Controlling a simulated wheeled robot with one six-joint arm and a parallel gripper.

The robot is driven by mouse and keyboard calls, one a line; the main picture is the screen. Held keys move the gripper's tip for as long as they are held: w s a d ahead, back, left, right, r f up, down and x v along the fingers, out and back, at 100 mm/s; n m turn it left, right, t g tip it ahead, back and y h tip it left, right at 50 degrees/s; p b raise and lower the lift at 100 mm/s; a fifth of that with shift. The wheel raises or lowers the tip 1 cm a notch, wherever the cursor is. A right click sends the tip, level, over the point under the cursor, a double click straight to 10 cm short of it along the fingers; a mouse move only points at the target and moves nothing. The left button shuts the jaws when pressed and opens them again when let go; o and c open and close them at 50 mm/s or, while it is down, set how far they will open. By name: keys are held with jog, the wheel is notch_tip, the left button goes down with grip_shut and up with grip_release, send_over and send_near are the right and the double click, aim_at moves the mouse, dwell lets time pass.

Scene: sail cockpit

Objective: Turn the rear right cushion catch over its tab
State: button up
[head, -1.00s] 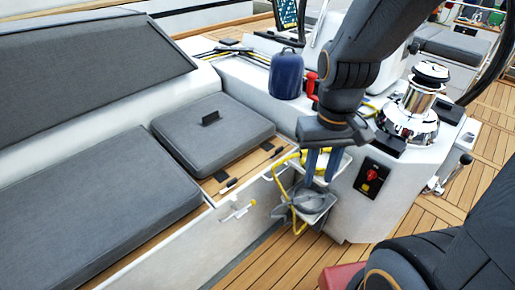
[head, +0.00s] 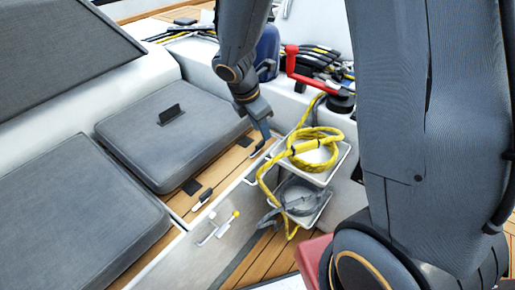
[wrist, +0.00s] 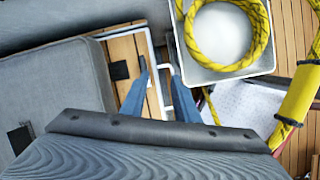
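A grey seat cushion (head: 165,145) lies on the bench, with a bare wooden strip along its edge. On the strip are two black tabs, a nearer one (head: 192,187) and a farther one (head: 245,141). A catch lies beside each: the nearer catch (head: 203,197) and the farther catch (head: 257,150). My gripper (head: 265,135) points down just above the farther catch and partly covers it. In the wrist view my gripper (wrist: 158,68) shows two blue fingers apart, with the farther black tab (wrist: 119,70) left of them. I cannot tell whether the fingers touch the catch.
Two white bins hang to the right, the upper one (head: 345,152) with a yellow rope coil (head: 315,148). A red-handled winch (head: 300,62) and a blue bag (head: 267,48) stand behind.

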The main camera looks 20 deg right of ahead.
aim_at(260, 143)
jog(key=shift+w+d+f+n+t+b, duration=0.15)
jog(key=shift+w+f+n+b, duration=0.6)
jog(key=shift+f, duration=0.95)
jog(key=shift+w+d+f+n+t+b, duration=0.15)
jog(key=shift+w+f+n+b, duration=0.35)
jog(key=shift+w+f, duration=0.85)
jog(key=shift+w+d+f+n+t+b, duration=0.15)
jog(key=shift+w+f+n+b, duration=0.45)
jog(key=shift+f, duration=1.5)
jog(key=shift+s, duration=0.15)
jog(key=shift+c, duration=0.4)
grip_shut()
